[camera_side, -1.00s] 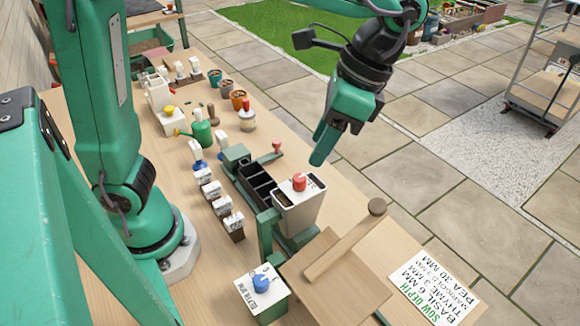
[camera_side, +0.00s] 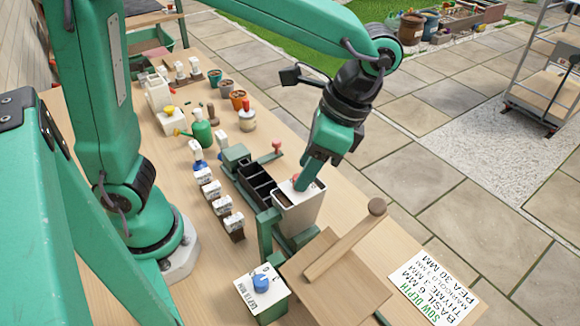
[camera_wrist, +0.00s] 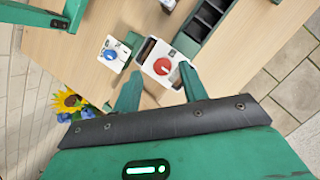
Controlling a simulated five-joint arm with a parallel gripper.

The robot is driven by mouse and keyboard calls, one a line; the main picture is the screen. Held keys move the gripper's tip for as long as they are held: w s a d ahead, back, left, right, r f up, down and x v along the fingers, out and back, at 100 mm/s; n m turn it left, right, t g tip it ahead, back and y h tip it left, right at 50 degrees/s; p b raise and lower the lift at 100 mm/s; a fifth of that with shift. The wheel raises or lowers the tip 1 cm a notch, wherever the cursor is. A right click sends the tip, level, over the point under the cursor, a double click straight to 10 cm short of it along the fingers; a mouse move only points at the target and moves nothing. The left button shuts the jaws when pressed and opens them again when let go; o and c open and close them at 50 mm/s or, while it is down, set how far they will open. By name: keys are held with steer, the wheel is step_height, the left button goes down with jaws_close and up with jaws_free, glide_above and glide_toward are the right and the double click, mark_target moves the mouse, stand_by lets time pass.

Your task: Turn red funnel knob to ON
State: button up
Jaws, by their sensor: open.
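The red knob (camera_wrist: 164,66) sits on the top of the white funnel box (camera_wrist: 178,47). In the wrist view it shows a pale pointer line; its ON and OFF marks are too small to read. In the side view the white funnel box (camera_side: 300,211) stands at the end of the dark bins, and the red knob is mostly hidden behind my fingers. My gripper (camera_side: 303,184) is open and points down just over the knob. In the wrist view one finger of my gripper (camera_wrist: 160,70) is on each side of the knob. Contact cannot be told.
A white box with a blue knob (camera_side: 262,282) stands nearby on the table. A wooden board with a handle (camera_side: 345,240) lies close in front. Black bins (camera_side: 256,182), a red-topped lever (camera_side: 276,147) and labelled blocks (camera_side: 221,205) are behind. A sowing card (camera_side: 433,287) lies right.

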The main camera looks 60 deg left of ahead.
steer(key=shift+x, duration=1.05)
steer(key=shift+a, duration=0.1)
jaws_close()
